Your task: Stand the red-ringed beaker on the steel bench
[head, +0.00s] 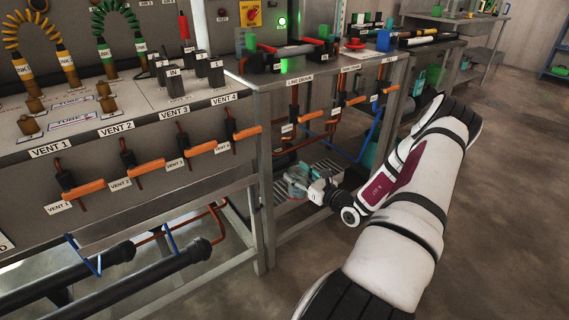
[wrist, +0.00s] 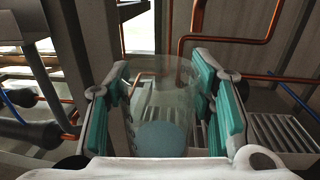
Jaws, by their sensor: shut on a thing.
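My gripper (head: 299,183) is low in front of a grey metal bench (head: 262,82), well below its top and near its slatted lower shelf (head: 326,167). In the wrist view, a clear glass beaker (wrist: 160,98) with a bluish base stands between the teal finger pads of my gripper (wrist: 168,100), which is shut on it. In the head view the beaker is mostly hidden by the fingers; a faint reddish line shows at its lower part. The ring is not clear in the wrist view.
The bench top carries black stands, green and red blocks and a blue block (head: 384,40). Orange-handled valves (head: 244,132) and copper pipes line the bench fronts. A bench leg (head: 266,180) stands just left of my gripper. Open floor (head: 510,180) lies to the right.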

